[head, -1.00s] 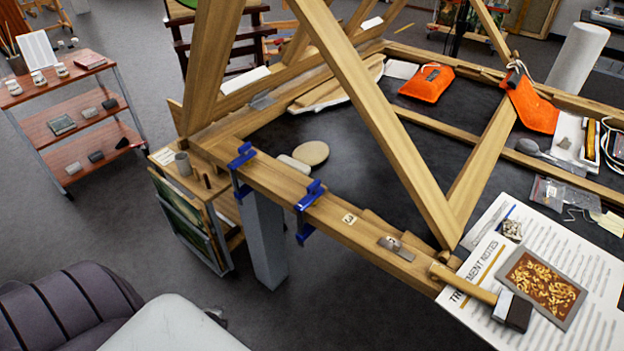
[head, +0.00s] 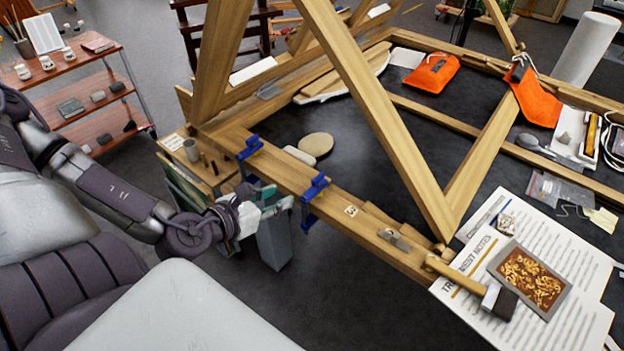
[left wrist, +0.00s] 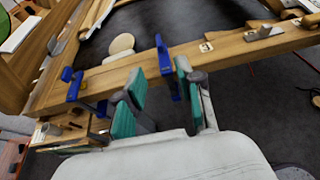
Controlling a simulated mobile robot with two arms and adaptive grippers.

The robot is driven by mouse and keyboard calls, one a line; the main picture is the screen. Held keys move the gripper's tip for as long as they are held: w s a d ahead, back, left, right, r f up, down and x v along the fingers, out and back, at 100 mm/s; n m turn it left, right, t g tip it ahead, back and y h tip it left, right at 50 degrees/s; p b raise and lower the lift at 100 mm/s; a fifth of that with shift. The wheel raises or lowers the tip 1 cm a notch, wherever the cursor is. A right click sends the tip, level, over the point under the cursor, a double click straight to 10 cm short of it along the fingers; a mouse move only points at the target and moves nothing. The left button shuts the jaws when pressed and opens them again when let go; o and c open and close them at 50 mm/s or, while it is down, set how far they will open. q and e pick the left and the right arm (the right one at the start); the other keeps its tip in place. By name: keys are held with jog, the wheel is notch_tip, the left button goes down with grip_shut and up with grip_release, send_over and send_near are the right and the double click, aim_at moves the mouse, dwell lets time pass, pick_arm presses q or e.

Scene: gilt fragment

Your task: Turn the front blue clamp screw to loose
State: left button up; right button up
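Two blue clamps grip the front wooden beam (head: 360,230). One blue clamp (head: 250,147) sits farther left near the post. The other blue clamp (head: 313,199) sits nearer the middle; it also shows in the left wrist view (left wrist: 166,68). My left gripper (head: 277,200) is at the beam's near side, between the two clamps and just left of the nearer one. In the left wrist view, its teal finger pads (left wrist: 160,88) stand apart with nothing between them. The beam and nearer clamp lie beyond the fingertips. My right gripper is not in view.
Slanted wooden struts (head: 380,120) rise from the frame. A hammer (head: 500,301) and a printed sheet (head: 465,315) lie at the right. A small wooden cart (head: 190,150) stands left of the beam. Grey floor lies in front.

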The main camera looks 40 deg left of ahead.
pick_arm(q)
jog(key=b, duration=0.3)
send_near(313, 181)
jog(key=w+f, duration=0.1)
jog(key=w, duration=0.1)
jog(key=x, duration=0.6)
jog(key=shift+r+p, duration=0.15)
jog(key=shift+p, duration=0.2)
jog(key=shift+x, duration=0.8)
grip_shut()
